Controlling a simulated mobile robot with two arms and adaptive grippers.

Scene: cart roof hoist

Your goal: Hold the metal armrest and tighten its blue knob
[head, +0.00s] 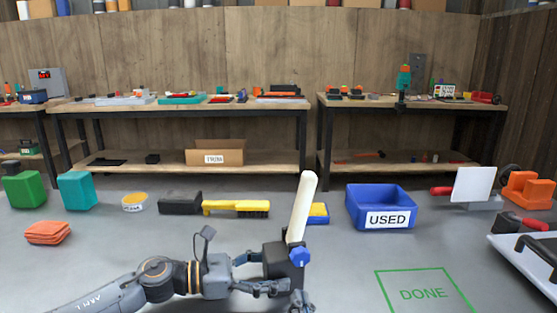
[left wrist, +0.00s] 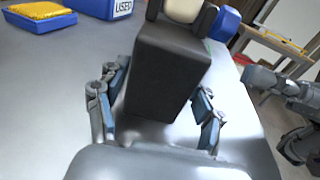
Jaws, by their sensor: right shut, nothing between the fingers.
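The armrest shows as a pale cream bar (head: 301,206) standing tilted out of a black block (head: 284,252); it looks cream rather than metallic. The blue knob (head: 300,258) is on the block's side; it also shows in the left wrist view (left wrist: 225,24), past the block. My left gripper (head: 268,272) has one finger on each side of the block; in the left wrist view (left wrist: 162,88) the fingertips meet its outline, but contact is unclear. My right gripper (head: 300,300) is shut and empty, just below the knob in the head view; in the left wrist view (left wrist: 262,78) it is apart from the block.
A blue USED bin (head: 360,210) stands behind to the right. A yellow brush (head: 236,208) and a blue tray with a yellow sponge (head: 318,213) lie behind the block. A green DONE outline (head: 424,292) at right is empty. A grey tray (head: 530,255) is at far right.

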